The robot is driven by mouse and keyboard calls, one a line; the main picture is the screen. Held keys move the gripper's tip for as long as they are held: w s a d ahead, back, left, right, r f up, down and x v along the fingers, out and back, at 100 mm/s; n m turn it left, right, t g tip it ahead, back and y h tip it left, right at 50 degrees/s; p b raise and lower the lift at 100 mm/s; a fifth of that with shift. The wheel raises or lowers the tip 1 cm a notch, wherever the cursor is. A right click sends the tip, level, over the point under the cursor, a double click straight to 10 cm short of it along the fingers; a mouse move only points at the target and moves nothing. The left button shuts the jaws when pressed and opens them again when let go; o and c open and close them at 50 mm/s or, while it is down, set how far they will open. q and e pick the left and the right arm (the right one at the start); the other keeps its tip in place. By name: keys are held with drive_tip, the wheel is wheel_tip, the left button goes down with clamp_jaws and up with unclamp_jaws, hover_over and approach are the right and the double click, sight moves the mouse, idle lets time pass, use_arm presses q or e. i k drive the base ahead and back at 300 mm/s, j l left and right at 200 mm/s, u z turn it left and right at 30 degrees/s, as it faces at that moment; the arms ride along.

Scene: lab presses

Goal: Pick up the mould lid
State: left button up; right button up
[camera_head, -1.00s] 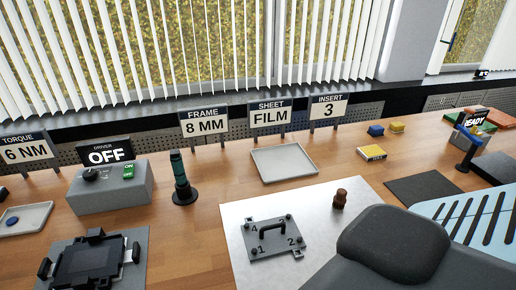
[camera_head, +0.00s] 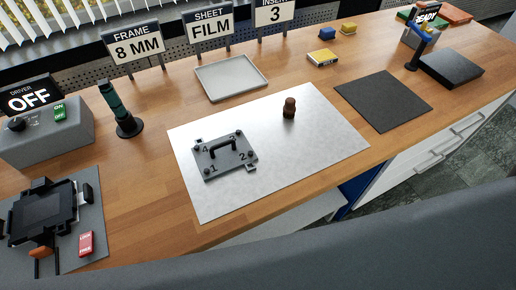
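The mould lid (camera_head: 213,168) is a dark grey plate with a black bar handle (camera_head: 223,146) on top and numbered corner bolts. It lies flat on the bare metal sheet (camera_head: 285,172) on the bench. None of my fingers touch it. Neither of my grippers shows in the head view. A dark grey rounded surface fills the bottom edge of the picture.
A brown knob-like piece (camera_head: 289,108) stands on the metal sheet. A dark press fixture (camera_head: 42,214) is at the lower left, a green driver (camera_head: 121,110) behind it. An empty tray (camera_head: 231,78) and a black mat (camera_head: 384,100) lie beyond. The bench's front edge runs diagonally.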

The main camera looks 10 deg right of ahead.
sight(225, 154)
drive_tip(key=z, duration=1.75)
drive_tip(key=k+l, duration=0.15)
drive_tip(key=k, duration=0.55)
drive_tip(key=k+l, duration=0.1)
drive_tip(key=k, duration=0.65)
